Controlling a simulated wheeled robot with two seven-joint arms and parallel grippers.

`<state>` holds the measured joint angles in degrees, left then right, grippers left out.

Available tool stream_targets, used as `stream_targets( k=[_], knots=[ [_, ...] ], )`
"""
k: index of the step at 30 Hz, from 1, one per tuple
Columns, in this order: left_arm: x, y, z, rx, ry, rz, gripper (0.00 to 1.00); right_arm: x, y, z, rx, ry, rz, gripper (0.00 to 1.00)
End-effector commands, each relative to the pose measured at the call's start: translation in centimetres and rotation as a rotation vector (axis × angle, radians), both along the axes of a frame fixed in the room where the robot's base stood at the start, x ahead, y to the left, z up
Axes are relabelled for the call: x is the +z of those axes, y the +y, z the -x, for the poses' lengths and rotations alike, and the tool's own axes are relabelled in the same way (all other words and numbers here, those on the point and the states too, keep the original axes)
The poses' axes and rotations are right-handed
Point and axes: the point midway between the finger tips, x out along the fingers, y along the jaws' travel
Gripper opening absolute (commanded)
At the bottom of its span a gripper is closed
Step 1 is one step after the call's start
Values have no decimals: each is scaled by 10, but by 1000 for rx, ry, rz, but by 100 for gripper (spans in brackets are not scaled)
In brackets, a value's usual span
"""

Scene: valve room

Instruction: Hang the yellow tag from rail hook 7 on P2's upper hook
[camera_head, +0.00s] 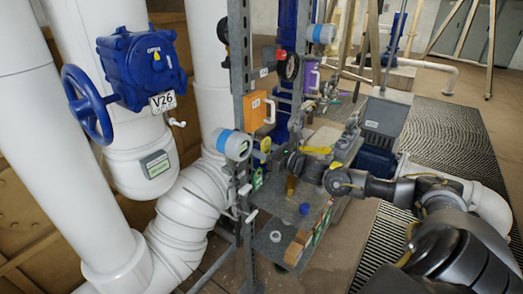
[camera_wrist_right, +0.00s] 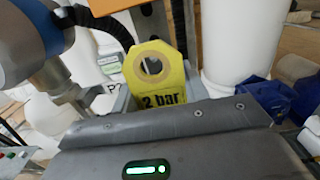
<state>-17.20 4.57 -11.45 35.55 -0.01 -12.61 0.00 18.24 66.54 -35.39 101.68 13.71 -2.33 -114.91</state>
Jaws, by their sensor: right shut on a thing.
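The yellow tag (camera_wrist_right: 165,86) stands upright in the right wrist view. It has a ringed hole at its top and black "2 bar" lettering, with its lower edge hidden behind the grey housing of my right gripper. My right gripper (camera_head: 277,160) is shut on the tag, beside the steel post; its fingertips are hard to make out in the head view. A small yellow piece (camera_head: 264,146) there looks like the tag. A label starting with "P" (camera_wrist_right: 114,82) shows partly, left of the tag. I cannot tell whether the hole is on a hook. My left gripper is out of view.
A blue-ringed gauge (camera_head: 233,145) is close left of my right gripper. An orange box (camera_head: 262,112) is above it on the steel post (camera_head: 239,60). A grey shelf (camera_head: 285,225) with small parts is below. White pipes (camera_head: 190,210) fill the left.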

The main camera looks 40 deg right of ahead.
Motion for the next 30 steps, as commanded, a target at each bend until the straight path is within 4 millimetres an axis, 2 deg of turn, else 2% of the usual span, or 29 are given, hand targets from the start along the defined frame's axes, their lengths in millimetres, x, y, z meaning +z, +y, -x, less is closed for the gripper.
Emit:
stream_targets(
  k=[17,30],
  knots=[
    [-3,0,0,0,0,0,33,0,0,-1,0,-1,0,30],
    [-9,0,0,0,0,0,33,-1,4,-14,0,-1,0,30]
  ],
)
